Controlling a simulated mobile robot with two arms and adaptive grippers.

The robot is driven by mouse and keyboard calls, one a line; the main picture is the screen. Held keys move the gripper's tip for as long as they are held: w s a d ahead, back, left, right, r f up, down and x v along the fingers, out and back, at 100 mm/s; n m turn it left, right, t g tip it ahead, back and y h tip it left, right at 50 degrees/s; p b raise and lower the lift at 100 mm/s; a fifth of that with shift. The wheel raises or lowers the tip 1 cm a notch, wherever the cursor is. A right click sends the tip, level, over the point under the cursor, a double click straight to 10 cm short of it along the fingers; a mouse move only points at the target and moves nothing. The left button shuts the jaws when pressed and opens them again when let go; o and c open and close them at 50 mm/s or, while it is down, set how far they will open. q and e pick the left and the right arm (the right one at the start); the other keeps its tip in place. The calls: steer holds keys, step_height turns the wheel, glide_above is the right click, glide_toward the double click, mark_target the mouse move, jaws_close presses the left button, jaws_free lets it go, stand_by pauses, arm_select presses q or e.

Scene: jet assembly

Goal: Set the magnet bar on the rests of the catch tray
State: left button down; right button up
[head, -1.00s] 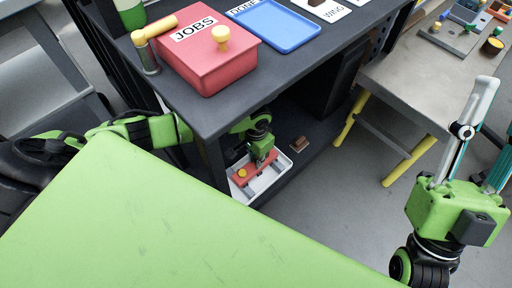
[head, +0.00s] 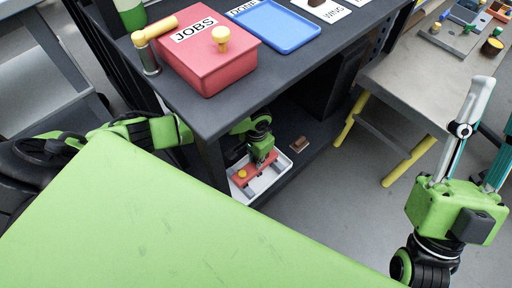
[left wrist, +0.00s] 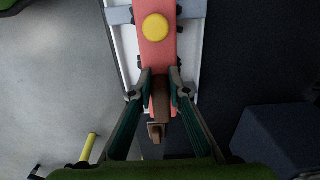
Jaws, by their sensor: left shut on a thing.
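The magnet bar (head: 255,170) is a red bar with a yellow knob, over the white catch tray (head: 284,170) on the lower shelf. My left gripper (head: 263,160) is shut on the bar. In the left wrist view, its fingers (left wrist: 160,82) grip both sides of the bar (left wrist: 156,52) below the yellow knob. The bar runs lengthwise over the tray (left wrist: 130,60), across a grey crosspiece (left wrist: 118,16) with dark stubs beside it. I cannot tell whether the bar touches the rests. My right gripper (head: 484,135) is empty and open at the right, away from the shelf.
A brown block (head: 299,144) lies on the shelf beside the tray. The dark upper shelf overhangs my left arm and carries a red JOBS box (head: 205,60) and a blue tray (head: 277,27). A grey table (head: 420,85) with yellow legs stands at the right; open floor lies between.

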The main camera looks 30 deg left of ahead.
mark_target(256, 158)
stand_by(0.4)
arm_select(q)
steer(key=c, duration=1.8)
jaws_free()
steer(key=shift+c, duration=0.2)
steer(key=shift+f, duration=0.1)
step_height(256, 158, up, 12)
